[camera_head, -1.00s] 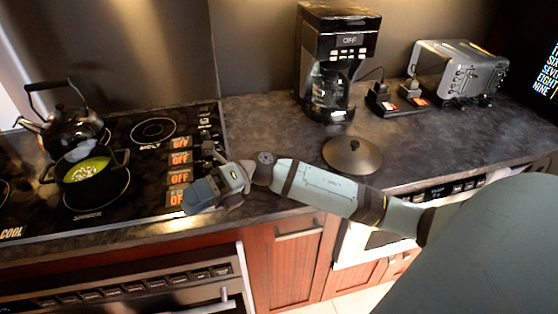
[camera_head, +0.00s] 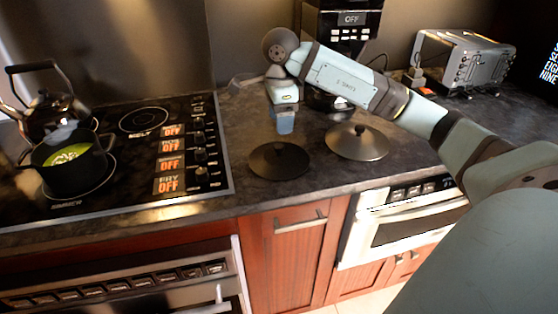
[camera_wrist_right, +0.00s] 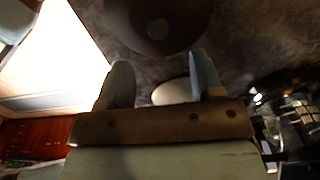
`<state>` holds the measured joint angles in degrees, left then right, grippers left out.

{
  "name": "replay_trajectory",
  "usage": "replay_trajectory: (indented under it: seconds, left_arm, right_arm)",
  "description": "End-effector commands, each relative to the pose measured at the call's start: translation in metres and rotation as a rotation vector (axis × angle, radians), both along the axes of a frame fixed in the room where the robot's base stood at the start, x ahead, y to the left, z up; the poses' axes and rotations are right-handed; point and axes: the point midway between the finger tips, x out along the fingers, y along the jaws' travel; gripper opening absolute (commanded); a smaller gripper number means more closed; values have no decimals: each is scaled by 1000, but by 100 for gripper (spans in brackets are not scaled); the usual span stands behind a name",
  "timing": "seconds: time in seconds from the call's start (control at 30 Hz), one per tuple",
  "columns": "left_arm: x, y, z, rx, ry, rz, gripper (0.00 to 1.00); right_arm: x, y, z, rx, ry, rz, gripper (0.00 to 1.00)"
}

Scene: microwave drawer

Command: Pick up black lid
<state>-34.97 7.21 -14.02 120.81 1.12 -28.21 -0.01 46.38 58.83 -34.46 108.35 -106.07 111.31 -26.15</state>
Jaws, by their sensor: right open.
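A black lid (camera_head: 279,160) with a small knob lies on the dark counter just right of the stove in the head view. My right gripper (camera_head: 284,124) is open and empty above the back part of this lid, pointing down; any contact cannot be told. In the right wrist view my open right gripper (camera_wrist_right: 163,75) has its two fingers apart. A dark round disc with a paler knob (camera_wrist_right: 158,25) shows beyond the fingertips, and a pale oval lies between the fingers; which lid each is cannot be told. My left gripper is not in view.
A greyish lid (camera_head: 357,145) lies right of the black one. A coffee maker (camera_head: 340,22), partly hidden by my arm, and a toaster (camera_head: 463,60) stand behind. A green-filled pot (camera_head: 70,160) and a kettle (camera_head: 45,110) are on the stove (camera_head: 135,150).

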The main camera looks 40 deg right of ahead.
Motion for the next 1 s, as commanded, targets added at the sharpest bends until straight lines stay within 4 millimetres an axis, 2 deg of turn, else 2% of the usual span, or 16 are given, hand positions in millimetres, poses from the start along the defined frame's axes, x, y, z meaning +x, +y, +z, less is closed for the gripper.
replay_trajectory:
  seconds: [0.03, 0.1, 0.37, 0.6, 0.73, 0.97, 1.0]
  left_arm:
    - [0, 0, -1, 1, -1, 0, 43]
    - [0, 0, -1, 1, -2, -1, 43]
    - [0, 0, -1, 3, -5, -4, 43]
    - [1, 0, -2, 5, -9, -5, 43]
    - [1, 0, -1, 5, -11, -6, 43]
    - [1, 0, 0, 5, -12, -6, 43]
    - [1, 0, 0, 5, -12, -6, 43]
  right_arm:
    - [-1, 0, -12, 1, 3, 0, 60]
    - [0, 0, -22, 1, 3, 0, 60]
    - [0, 2, -42, 3, 2, 1, 60]
    - [0, 4, -77, 3, 2, 1, 60]
    - [0, 4, -86, 3, 1, 1, 60]
    - [1, 4, -86, 2, 0, 1, 60]
    - [1, 4, -86, 2, 0, 1, 51]
